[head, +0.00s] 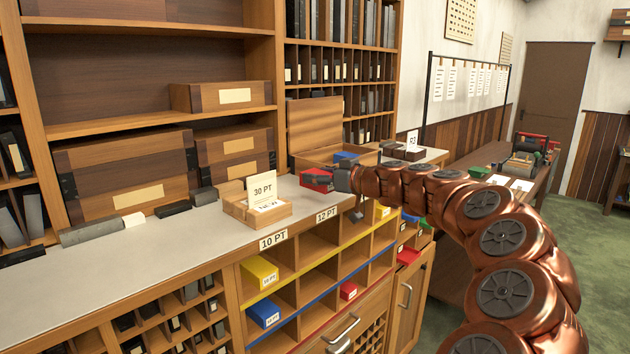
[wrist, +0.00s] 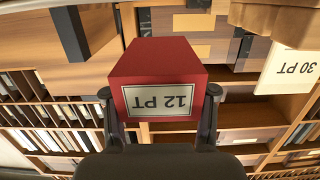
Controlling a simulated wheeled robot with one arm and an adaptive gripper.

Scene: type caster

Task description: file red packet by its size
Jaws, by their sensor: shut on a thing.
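The red packet (head: 316,180) is held above the counter's front edge, near the open wooden box. In the wrist view the packet (wrist: 155,78) has a white label reading 12 PT, upside down. My gripper (wrist: 158,112) is shut on it, one finger on each side; in the head view my gripper (head: 341,179) is at its right. Below is a cubby rack (head: 292,240) with column labels 10 PT (head: 273,240) and 12 PT (head: 327,214). Its shelf edges are yellow, blue and red. My arm hides part of the rack's right side.
A yellow packet (head: 260,273) and a blue packet (head: 264,314) sit in the 10 PT column. Another red packet (head: 348,291) lies in a low cubby. A wooden holder (head: 257,208) with a 30 PT card stands on the counter (head: 150,245). An open box (head: 318,143) stands behind.

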